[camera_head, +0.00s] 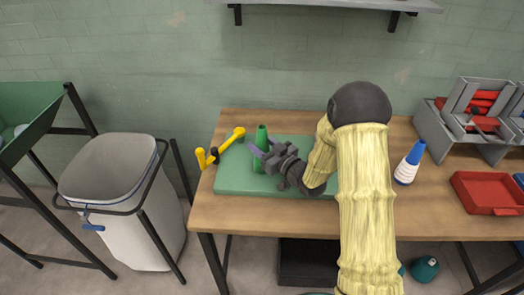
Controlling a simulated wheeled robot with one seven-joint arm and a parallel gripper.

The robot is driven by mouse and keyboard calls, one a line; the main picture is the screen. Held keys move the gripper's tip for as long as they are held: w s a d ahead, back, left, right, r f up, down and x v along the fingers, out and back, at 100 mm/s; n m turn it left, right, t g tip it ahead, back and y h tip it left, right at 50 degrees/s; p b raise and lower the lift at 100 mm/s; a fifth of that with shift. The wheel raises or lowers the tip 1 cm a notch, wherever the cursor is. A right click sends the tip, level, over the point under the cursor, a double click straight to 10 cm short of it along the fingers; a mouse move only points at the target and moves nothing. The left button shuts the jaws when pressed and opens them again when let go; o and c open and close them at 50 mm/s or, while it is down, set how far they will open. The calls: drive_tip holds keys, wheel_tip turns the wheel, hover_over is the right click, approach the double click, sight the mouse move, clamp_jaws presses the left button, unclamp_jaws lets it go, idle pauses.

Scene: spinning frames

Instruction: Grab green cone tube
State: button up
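The green cone tube (262,134) stands upright on the green mat (230,184), near the left part of the wooden table. My gripper (260,147) is at the tube, reaching in from the right. Its purple-grey fingers are spread apart at the tube's upper half, and one finger crosses in front of it. The picture is too small to tell whether the fingers touch the tube. My arm covers the right part of the mat.
A yellow tool (222,149) lies left of the tube on the mat's edge. A white and blue bottle (409,165) stands right of my arm. A red tray (487,192) and grey rack (462,120) are at the right. A white bin (128,228) stands left of the table (220,215).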

sight(262, 127)
drive_tip(key=c, duration=0.5)
drive_tip(key=shift+r, duration=0.1)
wheel_tip(262, 127, up, 10)
drive_tip(key=shift+f, duration=0.1)
idle(0.7)
